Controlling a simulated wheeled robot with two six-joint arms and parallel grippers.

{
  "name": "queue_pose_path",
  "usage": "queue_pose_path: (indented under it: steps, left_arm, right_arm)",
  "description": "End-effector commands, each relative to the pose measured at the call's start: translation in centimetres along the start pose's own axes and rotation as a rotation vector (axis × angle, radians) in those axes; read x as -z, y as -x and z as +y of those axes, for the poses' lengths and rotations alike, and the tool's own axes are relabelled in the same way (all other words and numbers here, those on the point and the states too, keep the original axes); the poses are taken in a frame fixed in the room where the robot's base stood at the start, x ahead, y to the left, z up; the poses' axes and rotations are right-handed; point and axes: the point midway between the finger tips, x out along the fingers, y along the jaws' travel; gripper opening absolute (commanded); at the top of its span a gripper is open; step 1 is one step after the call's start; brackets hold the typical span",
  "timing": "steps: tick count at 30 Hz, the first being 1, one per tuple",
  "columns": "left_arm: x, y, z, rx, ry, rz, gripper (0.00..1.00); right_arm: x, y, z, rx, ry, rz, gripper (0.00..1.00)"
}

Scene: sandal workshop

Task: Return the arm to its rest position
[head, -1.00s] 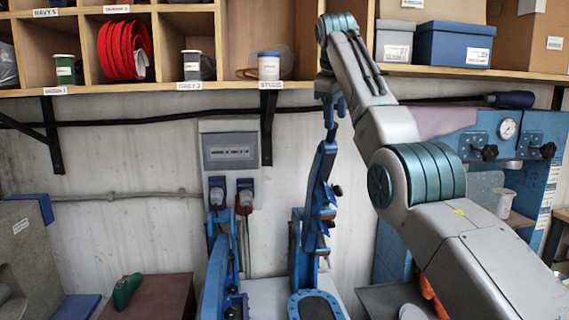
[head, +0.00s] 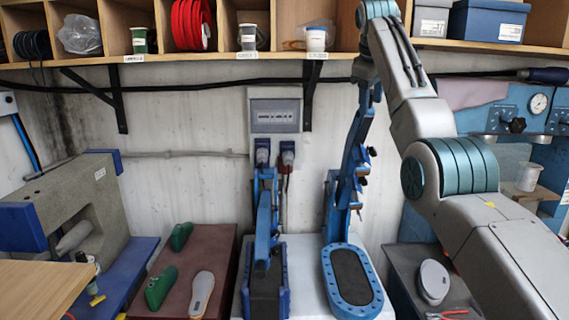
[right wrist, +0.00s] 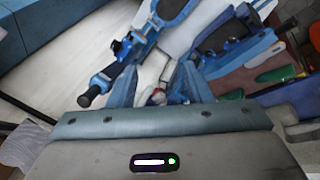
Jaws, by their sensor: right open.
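My right arm (head: 460,165) rises from the lower right of the head view and bends over at the top, in front of the shelf. My right gripper (head: 366,88) hangs at its end, small and pointing down, in front of the upper part of a blue upright machine (head: 350,150). It is empty. In the right wrist view the gripper's blue fingers (right wrist: 165,85) stand apart, with the blue machines beyond them. Whether a fingertip touches the machine cannot be told. My left gripper is not in view.
A shelf (head: 200,60) with spools and boxes runs along the top, close to my raised arm. A brown block (head: 185,285) holds green lasts (head: 160,287) and a sole (head: 202,290). A grey machine (head: 75,210) and a wooden table corner (head: 35,290) are at left.

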Motion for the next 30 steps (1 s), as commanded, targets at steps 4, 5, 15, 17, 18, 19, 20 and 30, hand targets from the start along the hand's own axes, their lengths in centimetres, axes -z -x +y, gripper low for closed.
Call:
queue_pose_path:
  steps: [4,5,15,17,18,19,20,30]
  left_arm:
    - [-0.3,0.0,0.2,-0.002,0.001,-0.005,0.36]
    - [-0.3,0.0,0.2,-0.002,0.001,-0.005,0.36]
    - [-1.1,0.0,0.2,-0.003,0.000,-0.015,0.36]
    - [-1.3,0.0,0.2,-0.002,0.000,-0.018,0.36]
    - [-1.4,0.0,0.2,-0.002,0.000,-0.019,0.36]
    - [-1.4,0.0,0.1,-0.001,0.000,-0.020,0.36]
    - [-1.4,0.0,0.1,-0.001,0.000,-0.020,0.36]
    - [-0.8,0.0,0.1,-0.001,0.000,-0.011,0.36]
  right_arm:
    - [-0.3,-3.6,-0.4,0.010,-0.024,0.000,0.45]
    - [-0.4,-4.2,-0.4,0.011,-0.031,0.002,0.45]
    - [-3.2,-17.3,-3.5,0.039,-0.132,0.000,0.45]
    - [-4.3,-20.3,-4.5,0.043,-0.160,0.000,0.45]
    - [-5.2,-22.3,-5.3,0.046,-0.178,-0.002,0.45]
    - [-5.8,-23.7,-5.9,0.048,-0.192,-0.003,0.45]
    - [-6.5,-25.1,-6.5,0.049,-0.204,-0.003,0.45]
    - [-16.4,-38.0,-15.6,0.059,-0.345,-0.020,0.45]
